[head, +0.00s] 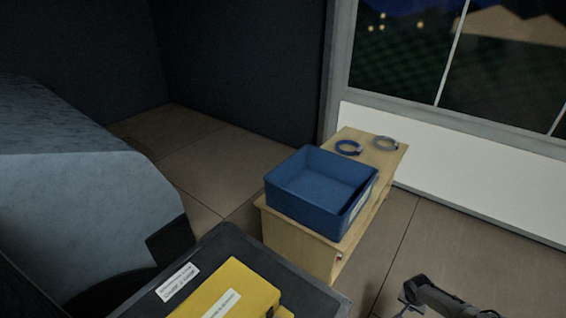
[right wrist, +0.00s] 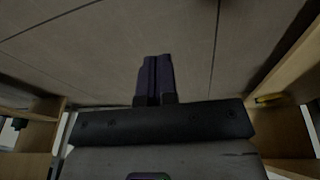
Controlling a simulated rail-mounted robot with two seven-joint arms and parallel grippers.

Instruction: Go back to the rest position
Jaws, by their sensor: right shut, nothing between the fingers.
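My right gripper (head: 412,292) is at the bottom right of the head view, low over the floor and in front of the wooden cabinet. In the right wrist view its two dark fingers (right wrist: 154,80) are pressed together with nothing between them. Bare floor tiles show beyond the fingertips. My left gripper is not in the head view.
A blue bin (head: 318,190) stands on the wooden cabinet (head: 300,246). A blue cable coil (head: 348,148) and a grey coil (head: 385,144) lie behind it. A yellow case (head: 235,288) lies on a dark surface (head: 228,246) at the front. Floor right of the cabinet (head: 440,235) is clear.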

